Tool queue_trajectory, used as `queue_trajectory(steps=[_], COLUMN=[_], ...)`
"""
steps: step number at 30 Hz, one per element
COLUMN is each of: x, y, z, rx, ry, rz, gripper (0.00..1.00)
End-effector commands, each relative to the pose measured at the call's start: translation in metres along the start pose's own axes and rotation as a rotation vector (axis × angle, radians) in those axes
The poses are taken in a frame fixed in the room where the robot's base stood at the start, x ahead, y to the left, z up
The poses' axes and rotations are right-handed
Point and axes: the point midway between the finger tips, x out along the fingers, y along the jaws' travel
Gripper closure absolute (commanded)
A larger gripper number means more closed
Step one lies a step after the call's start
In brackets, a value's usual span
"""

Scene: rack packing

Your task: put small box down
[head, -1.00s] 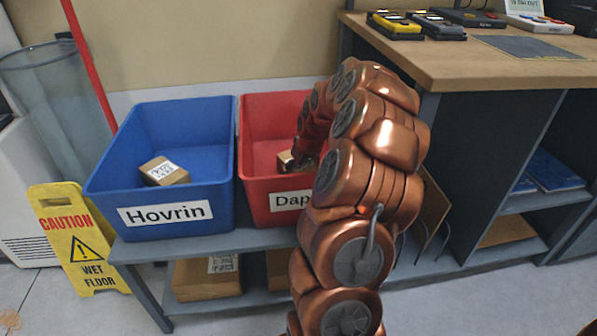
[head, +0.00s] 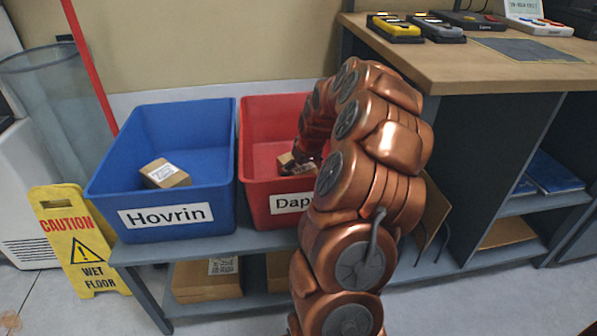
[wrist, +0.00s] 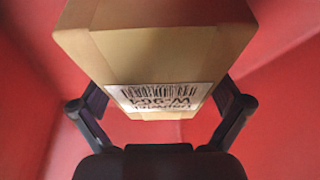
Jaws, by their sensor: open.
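A small cardboard box (head: 284,159) is inside the red bin (head: 256,188) labelled "Dap…", with the rest of the label hidden by my arm. In the wrist view the small box (wrist: 150,55) fills the upper middle, with a barcode label facing the camera. My gripper (wrist: 162,104) is open, with one finger on each side of the box's near end. Red bin walls surround them. In the head view my gripper (head: 301,162) is partly hidden inside the bin. I cannot tell whether the box rests fully on the bin floor.
A blue bin (head: 105,190) labelled "Hovrin" stands left of the red bin and holds another small box (head: 165,174). Both are on a grey shelf, with cardboard boxes (head: 207,280) below. A wet floor sign (head: 76,240) stands left. A wooden counter (head: 450,70) is at right.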

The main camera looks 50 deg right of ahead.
Motion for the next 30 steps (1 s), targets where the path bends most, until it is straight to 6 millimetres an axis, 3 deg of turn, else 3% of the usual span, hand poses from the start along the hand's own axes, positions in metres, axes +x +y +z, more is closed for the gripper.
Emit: queue_trajectory(steps=[16,21,30], x=[-0.099,-0.11,-0.11], y=[0.0,0.0,0.0], z=[-0.002,-0.001,0.0], rx=[0.0,0.0,0.0], ry=[0.003,0.002,0.001], rz=[0.001,0.001,0.001], gripper=[0.0,0.0,0.0])
